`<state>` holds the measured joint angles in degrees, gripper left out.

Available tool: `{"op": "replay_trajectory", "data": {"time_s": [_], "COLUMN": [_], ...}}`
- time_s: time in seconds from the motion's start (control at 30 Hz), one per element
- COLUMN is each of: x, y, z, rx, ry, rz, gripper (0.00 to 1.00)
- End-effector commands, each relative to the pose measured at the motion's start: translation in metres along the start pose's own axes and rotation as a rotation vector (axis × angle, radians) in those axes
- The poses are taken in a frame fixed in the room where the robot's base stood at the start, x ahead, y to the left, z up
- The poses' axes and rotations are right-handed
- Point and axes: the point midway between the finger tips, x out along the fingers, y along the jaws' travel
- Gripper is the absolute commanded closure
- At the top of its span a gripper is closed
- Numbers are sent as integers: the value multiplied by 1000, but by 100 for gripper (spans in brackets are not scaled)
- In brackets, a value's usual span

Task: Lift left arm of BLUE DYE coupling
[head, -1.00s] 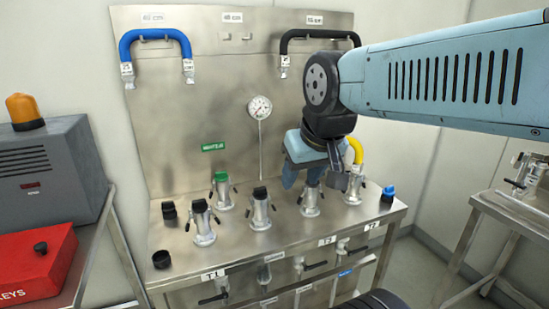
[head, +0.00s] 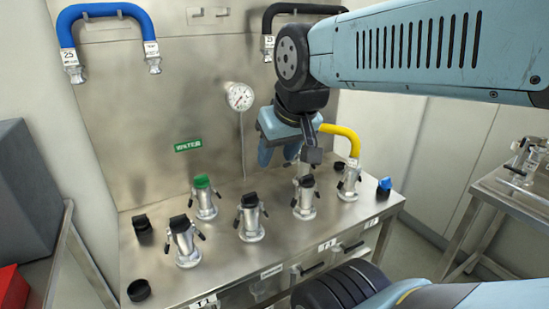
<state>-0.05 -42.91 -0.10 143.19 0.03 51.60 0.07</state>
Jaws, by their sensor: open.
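Several silver couplings with black side arms stand on the steel bench. No label reading BLUE DYE is legible, so I cannot tell which one it is. The rightmost coupling (head: 349,183) has a yellow hose (head: 343,133) on top and a blue cap (head: 385,185) beside it. Left of it stand a black-capped coupling (head: 304,201), another black-capped one (head: 250,218), a green-capped one (head: 205,199) and a front-left one (head: 184,244). My gripper (head: 291,156) is open, pointing down above and behind the bench's middle-right couplings. It hides the yellow hose's far end.
A steel back panel bears a gauge (head: 240,97), a blue hose (head: 107,12) and a black hose (head: 290,12). Loose black caps lie at the bench's left (head: 139,290). A side table (head: 510,195) stands at right. A grey box (head: 28,195) is at left.

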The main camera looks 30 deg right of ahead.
Motion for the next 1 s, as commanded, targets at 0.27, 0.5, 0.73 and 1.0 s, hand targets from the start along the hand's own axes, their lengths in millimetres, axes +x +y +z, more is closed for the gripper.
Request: {"op": "replay_trajectory", "data": {"time_s": [0.27,0.5,0.73,1.0], "x": [19,61,111,172], "y": [16,37,60,90], "z": [-28,-68,-100,-129], "rx": [137,374,599,846], "ry": [-77,-209,-324,-417], "rz": [-70,-123,-100,10], "gripper": [53,53,53,53]}}
